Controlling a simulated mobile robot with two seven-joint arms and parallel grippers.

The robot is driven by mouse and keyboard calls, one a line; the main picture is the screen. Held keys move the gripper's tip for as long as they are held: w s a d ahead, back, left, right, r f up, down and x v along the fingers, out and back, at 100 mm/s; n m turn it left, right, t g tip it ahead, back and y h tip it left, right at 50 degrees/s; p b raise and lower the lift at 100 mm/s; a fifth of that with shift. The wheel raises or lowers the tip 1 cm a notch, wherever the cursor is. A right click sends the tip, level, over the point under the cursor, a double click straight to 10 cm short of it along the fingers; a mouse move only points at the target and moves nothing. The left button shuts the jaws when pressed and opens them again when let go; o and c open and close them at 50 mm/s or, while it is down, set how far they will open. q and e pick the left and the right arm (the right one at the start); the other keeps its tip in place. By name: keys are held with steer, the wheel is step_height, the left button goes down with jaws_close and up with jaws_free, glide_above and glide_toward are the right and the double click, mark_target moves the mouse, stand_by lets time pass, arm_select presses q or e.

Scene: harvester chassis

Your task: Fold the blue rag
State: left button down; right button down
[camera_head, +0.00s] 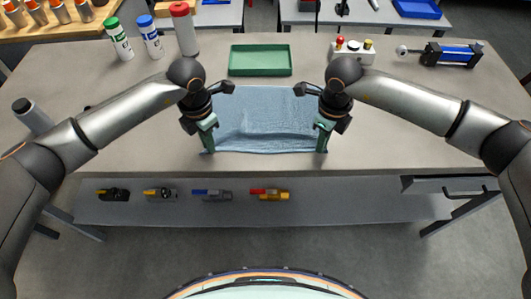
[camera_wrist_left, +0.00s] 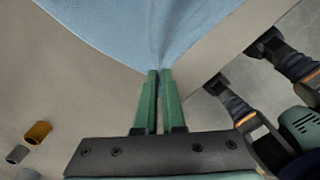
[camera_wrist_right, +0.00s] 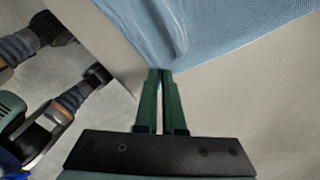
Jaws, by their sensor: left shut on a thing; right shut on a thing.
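The blue rag (camera_head: 264,119) lies spread on the grey table, with soft wrinkles across its middle and near edge. My left gripper (camera_head: 208,150) is shut on the rag's near left corner; in the left wrist view the rag (camera_wrist_left: 150,25) bunches between the green fingertips (camera_wrist_left: 160,72). My right gripper (camera_head: 321,150) is shut on the near right corner; in the right wrist view the rag (camera_wrist_right: 200,30) gathers into its fingertips (camera_wrist_right: 161,72). Both grippers are low, close to the table's near edge. The far corners of the rag are partly hidden by my wrists.
A green tray (camera_head: 260,60) stands just beyond the rag. Several bottles, including a red-capped one (camera_head: 185,30), stand at the far left. A button box (camera_head: 353,52) and a blue cylinder (camera_head: 453,54) are at the far right. Tools lie on a lower shelf (camera_head: 340,200).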

arm_select(q)
steer(key=shift+a, duration=0.15)
arm_select(e)
steer(key=shift+d, duration=0.15)
